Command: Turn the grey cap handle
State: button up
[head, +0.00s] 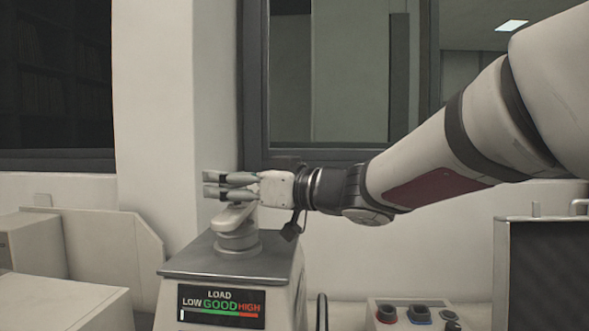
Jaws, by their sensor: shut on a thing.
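The press (215,262) stands at the lower middle, a pale box with a dark grey top plate. On it sits a round grey cap (238,243) with a light grey cap handle (232,216) slanting up on top. My gripper (208,183) reaches in from the right, level, with its fingers over the handle. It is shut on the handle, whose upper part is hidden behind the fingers. A load display (221,306) on the press front reads LOW, GOOD, HIGH, with a white mark at the low end.
A control box (408,312) with red, dark and blue-rimmed buttons is right of the press. A dark-faced case (540,275) stands at the far right. Pale housings (60,303) are at the left. A wall pillar (160,120) and window (330,75) are behind.

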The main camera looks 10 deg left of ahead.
jog(key=n+g, duration=0.1)
jog(key=g, duration=0.1)
jog(key=n+g+y+p, duration=0.1)
jog(key=n+g, duration=0.1)
jog(key=shift+w+d+r+g+p, duration=0.1)
jog(key=shift+r+g+p, duration=0.05)
jog(key=shift+g+p, duration=0.2)
jog(key=n+g, duration=0.2)
jog(key=g, duration=0.1)
jog(key=n+g, duration=0.2)
jog(key=g, duration=0.2)
jog(key=shift+n+h, duration=0.3)
jog(key=shift+n, duration=0.1)
jog(key=n+g+h, duration=0.1)
jog(key=g, duration=0.1)
jog(key=n+g+h+b, duration=0.1)
jog(key=g, duration=0.1)
jog(key=n+g+h, duration=0.1)
jog(key=n+g, duration=0.1)
jog(key=shift+s, duration=0.25)
jog(key=shift+s+n+g+h+b, duration=0.1)
jog(key=shift+n+g+h+b, duration=0.65)
jog(key=shift+b, duration=0.15)
jog(key=shift+n+g+h+b, duration=0.25)
jog(key=shift+g+h+b, duration=0.05)
jog(key=shift+h+b, duration=0.05)
jog(key=o, duration=1.2)
